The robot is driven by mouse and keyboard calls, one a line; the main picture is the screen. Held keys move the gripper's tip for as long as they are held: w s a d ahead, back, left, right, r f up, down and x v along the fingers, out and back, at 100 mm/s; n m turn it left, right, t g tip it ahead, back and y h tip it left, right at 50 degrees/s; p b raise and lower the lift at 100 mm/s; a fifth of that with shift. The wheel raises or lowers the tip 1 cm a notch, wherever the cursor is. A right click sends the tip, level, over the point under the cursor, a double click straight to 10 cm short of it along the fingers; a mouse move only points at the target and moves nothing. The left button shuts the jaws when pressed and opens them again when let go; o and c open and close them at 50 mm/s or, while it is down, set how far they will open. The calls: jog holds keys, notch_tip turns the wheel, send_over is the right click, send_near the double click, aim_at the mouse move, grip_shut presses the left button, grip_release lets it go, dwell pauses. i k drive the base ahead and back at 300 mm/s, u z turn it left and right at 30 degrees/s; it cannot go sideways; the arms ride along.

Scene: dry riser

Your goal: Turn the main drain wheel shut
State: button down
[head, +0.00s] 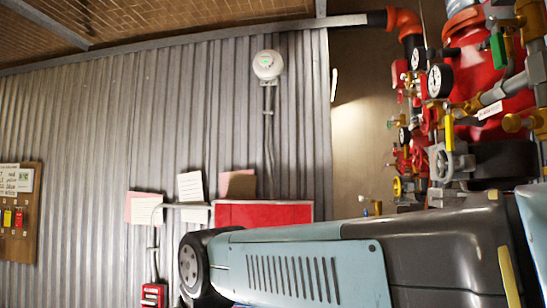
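The riser's red pipework (470,75) with valves and gauges fills the right side of the head view. I cannot tell which of these is the main drain wheel, or how far either is turned. My light blue and dark grey arm crosses the lower right and hides what lies below the valves. My gripper does not show.
A corrugated metal wall (90,130) spans the left, with a round white device (267,65), a red box (262,214) and a tag board (18,212).

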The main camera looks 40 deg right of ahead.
aim_at(416, 156)
jog(key=u, duration=0.65)
jog(key=i, duration=0.15)
jog(key=z, duration=3.05)
jog(key=k, duration=0.8)
jog(key=z, duration=0.2)
jog(key=i, duration=0.8)
jog(key=u, duration=0.05)
